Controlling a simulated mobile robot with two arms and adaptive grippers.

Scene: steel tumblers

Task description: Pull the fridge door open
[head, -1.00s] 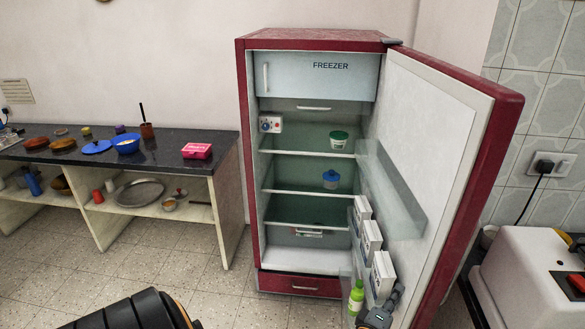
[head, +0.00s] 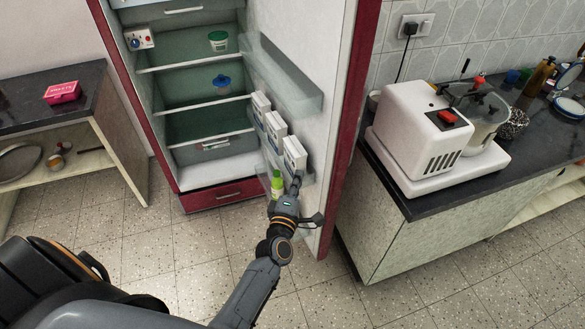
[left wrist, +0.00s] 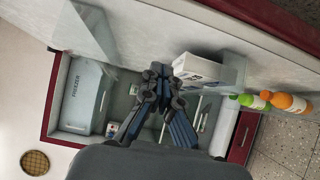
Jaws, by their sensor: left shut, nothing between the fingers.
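The fridge (head: 122,92) has a maroon body and stands with its door (head: 345,130) wide open to the right. White cartons (head: 294,154) and a green bottle (head: 277,184) sit in the door's shelf. My left gripper (head: 297,184) is at the inner side of the door, by the lowest carton and the bottle. In the left wrist view its fingers (left wrist: 160,72) are together with nothing between them, beside a carton (left wrist: 202,68). I cannot tell whether they touch the door or shelf. My right gripper is not in view.
A counter (head: 410,205) with a white appliance (head: 420,125) stands right of the door, close to its outer side. A low shelf unit (head: 85,130) with a pink box (head: 62,92) is left of the fridge. Tiled floor (head: 200,265) is free in front.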

